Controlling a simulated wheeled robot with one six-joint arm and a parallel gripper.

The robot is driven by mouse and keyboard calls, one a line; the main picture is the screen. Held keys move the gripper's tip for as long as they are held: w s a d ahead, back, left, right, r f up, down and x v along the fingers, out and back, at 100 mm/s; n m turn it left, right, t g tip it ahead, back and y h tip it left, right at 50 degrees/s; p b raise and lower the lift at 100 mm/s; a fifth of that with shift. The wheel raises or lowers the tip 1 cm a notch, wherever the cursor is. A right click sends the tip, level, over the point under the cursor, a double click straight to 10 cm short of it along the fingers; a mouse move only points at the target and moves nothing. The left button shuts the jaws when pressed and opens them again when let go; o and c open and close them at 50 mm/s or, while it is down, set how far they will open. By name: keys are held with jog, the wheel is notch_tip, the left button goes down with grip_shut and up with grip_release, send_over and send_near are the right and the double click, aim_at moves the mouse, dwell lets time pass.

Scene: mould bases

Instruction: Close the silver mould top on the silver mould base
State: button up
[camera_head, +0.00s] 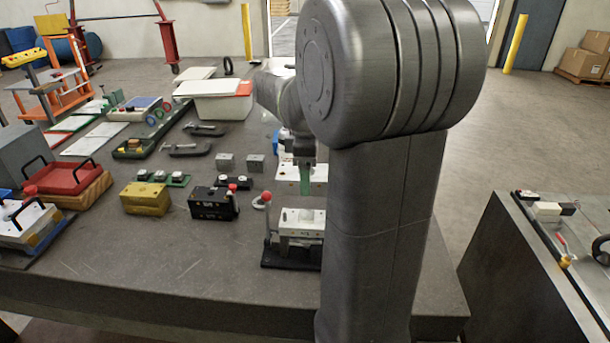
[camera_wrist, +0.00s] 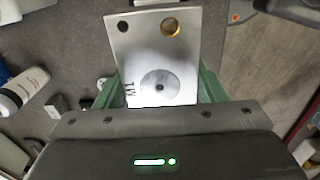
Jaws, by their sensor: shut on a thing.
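The silver mould top (camera_head: 288,173) is a pale metal block held in the air by my gripper (camera_head: 306,178). In the wrist view its flat face (camera_wrist: 150,55) shows a round disc, a dark hole, a brass-ringed hole and dark lettering. The green fingers of my gripper (camera_wrist: 160,90) are shut on its two sides. The silver mould base (camera_head: 300,218) sits on a dark stand below and apart from the mould top, with a red-knobbed lever at its left. My arm hides its right side. I cannot make out the base in the wrist view.
A black mould (camera_head: 212,203) and a yellow mould (camera_head: 146,199) stand left of the base. Two small grey blocks (camera_head: 226,162) lie behind them. A red tray (camera_head: 72,176) is at the far left. The front of the table (camera_head: 190,258) is clear.

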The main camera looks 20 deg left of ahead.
jog(key=b, duration=0.5)
send_over(306, 214)
jog(key=shift+f, duration=2.85)
jog(key=shift+f+b, duration=0.8)
jog(key=shift+f, duration=0.75)
jog(key=o, duration=1.7)
jog(key=shift+f, duration=0.1)
notch_tip(306, 214, up, 14)
jog(key=shift+f, duration=0.1)
